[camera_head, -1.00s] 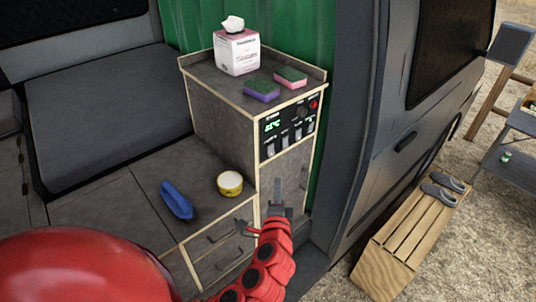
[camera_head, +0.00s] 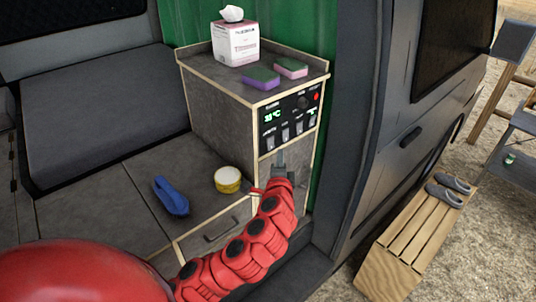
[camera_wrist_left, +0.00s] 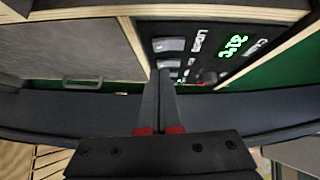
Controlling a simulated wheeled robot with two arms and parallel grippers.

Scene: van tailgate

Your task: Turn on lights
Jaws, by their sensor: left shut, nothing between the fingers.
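A black control panel (camera_head: 297,104) is set in the upper front of a grey cabinet, with a green-lit temperature display (camera_head: 271,120) and a row of light switches (camera_head: 285,134) below. My left gripper (camera_head: 281,158) is shut and empty, its tips just below the switch row. In the left wrist view, the shut fingers (camera_wrist_left: 162,78) point at the panel's edge, near a pale switch (camera_wrist_left: 168,45) with the label "LIGHTS" beside it. I cannot tell whether the tips touch the panel. My right gripper is out of view.
A tissue box (camera_head: 236,42) and two sponges (camera_head: 262,77) (camera_head: 291,68) stand on the cabinet top. The van's side wall (camera_head: 372,120) is close on the right.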

